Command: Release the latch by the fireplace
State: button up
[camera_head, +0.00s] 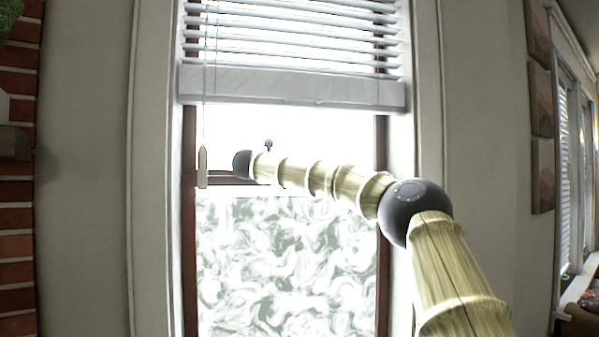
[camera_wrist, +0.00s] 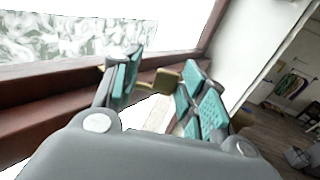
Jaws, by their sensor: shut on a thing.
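The latch (camera_wrist: 167,80) is a small brass-coloured piece on the window's dark red-brown rail. In the wrist view it sits between the teal pads of my gripper (camera_wrist: 155,84). The fingers are shut on it, one pad on each side, with part of the latch showing between them. In the head view my arm reaches across the window to its middle rail (camera_head: 232,180). My gripper is hidden there behind the arm's far end, and the latch cannot be made out for sure.
White blinds (camera_head: 290,88) cover the top of the window, and a pull cord with a pale handle (camera_head: 203,167) hangs at its left. Patterned frosted glass (camera_head: 285,260) fills the lower pane. A brick fireplace edge (camera_head: 18,235) stands far left. Pictures (camera_head: 541,110) hang on the right wall.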

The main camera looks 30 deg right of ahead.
jog(key=m+g+p, duration=0.1)
jog(key=g+p, duration=0.1)
jog(key=a+m+g+p, duration=0.1)
jog(key=m+g+p, duration=0.1)
jog(key=g+p, duration=0.1)
jog(key=w+m+g+h+p, duration=0.1)
jog(key=m+g+p, duration=0.1)
jog(key=g+p, duration=0.1)
jog(key=shift+a+r, duration=0.15)
jog(key=shift+a, duration=0.2)
jog(key=shift+m+g+p, duration=0.3)
jog(key=shift+g+p, duration=0.1)
jog(key=shift+p, duration=0.05)
jog(key=shift+w+a+f+m+g+p, duration=0.1)
jog(key=shift+f+m+g+p, duration=0.1)
jog(key=shift+m+g+p, duration=0.5)
jog(key=shift+n, duration=0.3)
jog(key=o, duration=1)
